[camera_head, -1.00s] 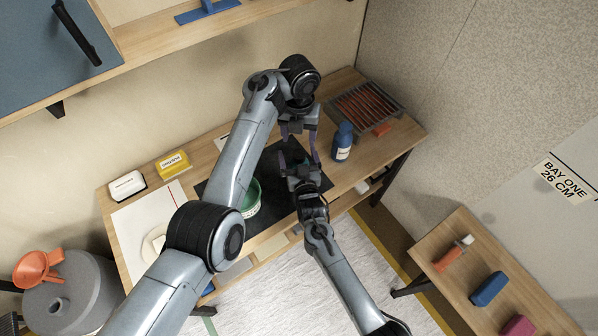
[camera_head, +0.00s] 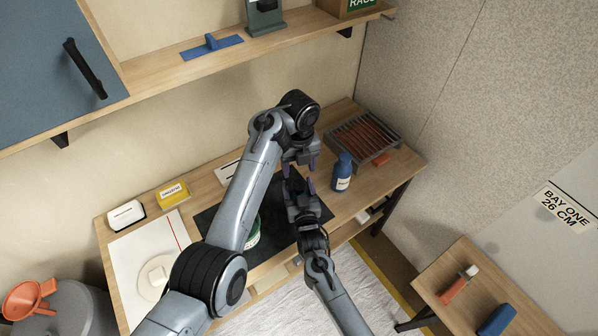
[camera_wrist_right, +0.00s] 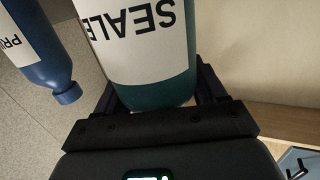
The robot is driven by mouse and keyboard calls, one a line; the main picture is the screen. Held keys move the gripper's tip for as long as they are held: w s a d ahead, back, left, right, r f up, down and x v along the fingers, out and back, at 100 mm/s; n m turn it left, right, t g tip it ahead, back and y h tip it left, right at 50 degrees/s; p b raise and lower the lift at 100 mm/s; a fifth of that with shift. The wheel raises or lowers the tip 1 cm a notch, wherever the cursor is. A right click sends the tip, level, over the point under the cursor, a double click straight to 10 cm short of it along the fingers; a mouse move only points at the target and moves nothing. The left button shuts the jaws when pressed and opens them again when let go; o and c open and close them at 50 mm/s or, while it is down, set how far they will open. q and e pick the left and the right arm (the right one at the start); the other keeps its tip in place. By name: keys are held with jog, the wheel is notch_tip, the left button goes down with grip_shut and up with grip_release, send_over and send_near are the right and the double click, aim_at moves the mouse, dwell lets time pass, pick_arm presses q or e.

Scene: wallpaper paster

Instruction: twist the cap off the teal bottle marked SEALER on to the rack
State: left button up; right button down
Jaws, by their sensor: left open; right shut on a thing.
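The teal bottle (camera_wrist_right: 150,92), its white label reading "SEALE" upside down, fills the middle of the right wrist view. My right gripper (camera_wrist_right: 155,100) is shut on it, with dark fingers at both sides. Its cap is not visible there. In the head view my right gripper (camera_head: 300,187) is over the black mat, and the bottle in it cannot be made out. My left gripper (camera_head: 302,163) is open just beyond it, fingers pointing towards it. Whether it touches the bottle cannot be told. A grey slatted rack (camera_head: 345,133) stands at the table's back right corner.
A blue bottle (camera_head: 342,175) stands close right of the grippers; its label starts "PRI" in the wrist view (camera_wrist_right: 35,50). An orange block (camera_head: 381,160) lies by the rack. A green tub (camera_head: 253,233) is partly behind my left arm. A shelf (camera_head: 200,65) overhangs the back.

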aim_at(299, 185)
pick_arm(q)
jog(key=n, duration=0.2)
jog(key=shift+f+n, duration=0.1)
jog(key=shift+n, duration=0.3)
jog(key=shift+f+n, duration=0.3)
jog(key=shift+f, duration=3.6)
